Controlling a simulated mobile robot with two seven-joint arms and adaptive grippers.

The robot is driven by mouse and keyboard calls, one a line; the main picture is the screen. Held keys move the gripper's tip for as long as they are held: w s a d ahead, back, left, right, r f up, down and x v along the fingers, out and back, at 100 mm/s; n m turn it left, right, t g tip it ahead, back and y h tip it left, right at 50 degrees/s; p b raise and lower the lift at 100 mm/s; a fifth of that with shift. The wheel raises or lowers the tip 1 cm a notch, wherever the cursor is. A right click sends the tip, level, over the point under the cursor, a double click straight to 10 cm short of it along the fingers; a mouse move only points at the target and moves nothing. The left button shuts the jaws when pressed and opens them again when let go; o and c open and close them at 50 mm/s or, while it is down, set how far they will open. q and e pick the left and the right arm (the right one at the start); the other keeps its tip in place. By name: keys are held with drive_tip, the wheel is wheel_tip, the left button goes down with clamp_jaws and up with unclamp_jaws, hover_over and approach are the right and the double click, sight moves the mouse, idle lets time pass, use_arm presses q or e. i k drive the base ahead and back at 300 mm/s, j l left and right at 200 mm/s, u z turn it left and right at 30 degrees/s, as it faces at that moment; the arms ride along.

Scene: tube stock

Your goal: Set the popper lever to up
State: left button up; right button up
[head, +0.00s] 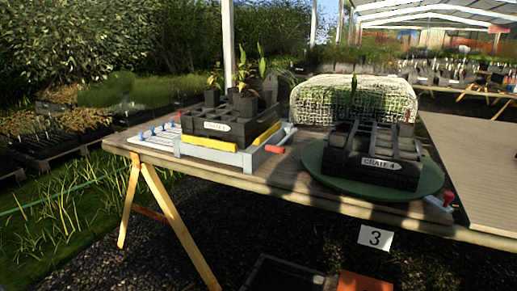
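A light grey frame (244,161) with yellow bars stands on the left part of the wooden table. A lever with a red grip (275,149) sticks out at its front right corner. It looks like the popper lever, and it lies low and about level, with the grip toward the right. A black crate (203,127) with a white label sits on the frame and holds several potted plants. Neither of my grippers is in view.
A round green turntable (316,170) on the table's right carries a black crate labelled CRATE 4 (380,182). A second red knob (448,198) sits by the table's right front edge. A pale woven bundle (340,95) stands behind. A "3" sign (375,238) hangs in front.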

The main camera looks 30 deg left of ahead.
sight(277, 149)
drive_tip(key=u, duration=0.9)
